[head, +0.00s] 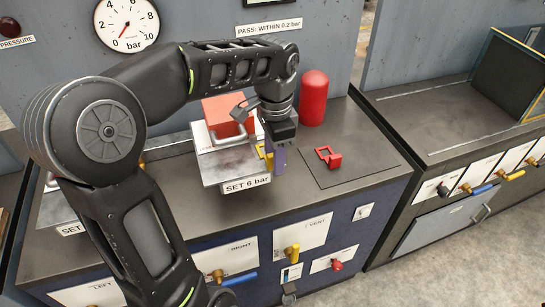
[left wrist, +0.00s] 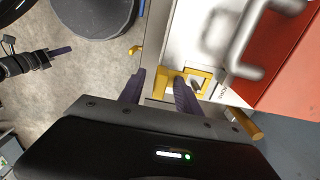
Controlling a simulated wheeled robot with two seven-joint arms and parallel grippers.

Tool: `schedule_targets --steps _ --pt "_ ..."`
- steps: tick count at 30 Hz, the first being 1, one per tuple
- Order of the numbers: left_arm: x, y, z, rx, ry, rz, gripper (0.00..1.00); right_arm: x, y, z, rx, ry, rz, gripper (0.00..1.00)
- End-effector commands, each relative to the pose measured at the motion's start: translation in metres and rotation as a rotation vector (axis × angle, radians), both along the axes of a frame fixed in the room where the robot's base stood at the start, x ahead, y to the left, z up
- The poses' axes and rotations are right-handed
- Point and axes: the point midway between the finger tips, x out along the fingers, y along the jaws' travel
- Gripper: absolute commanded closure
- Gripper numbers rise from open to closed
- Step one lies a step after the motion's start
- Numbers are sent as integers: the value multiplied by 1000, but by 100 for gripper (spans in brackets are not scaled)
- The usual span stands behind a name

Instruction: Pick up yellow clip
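The yellow clip (head: 263,153) is a small yellow piece at the right edge of the silver box marked "SET 6 bar" (head: 228,165). Contact cannot be told.
A red block (head: 226,115) and a metal handle top the box. A red clip (head: 329,157) lies on the dark counter to the right, before a red cylinder (head: 313,98).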

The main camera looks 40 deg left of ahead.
Motion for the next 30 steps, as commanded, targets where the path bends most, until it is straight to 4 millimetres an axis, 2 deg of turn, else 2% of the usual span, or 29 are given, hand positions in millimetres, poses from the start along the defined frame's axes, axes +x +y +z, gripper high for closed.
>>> schedule_targets --steps 5,20,30 --pt "0 0 0 0 0 0 60 0 0 0 0 0 0 100" --pt "0 0 0 0 0 0 100 0 0 0 0 0 0 100" --pt "0 0 0 0 0 0 100 0 0 0 0 0 0 100"
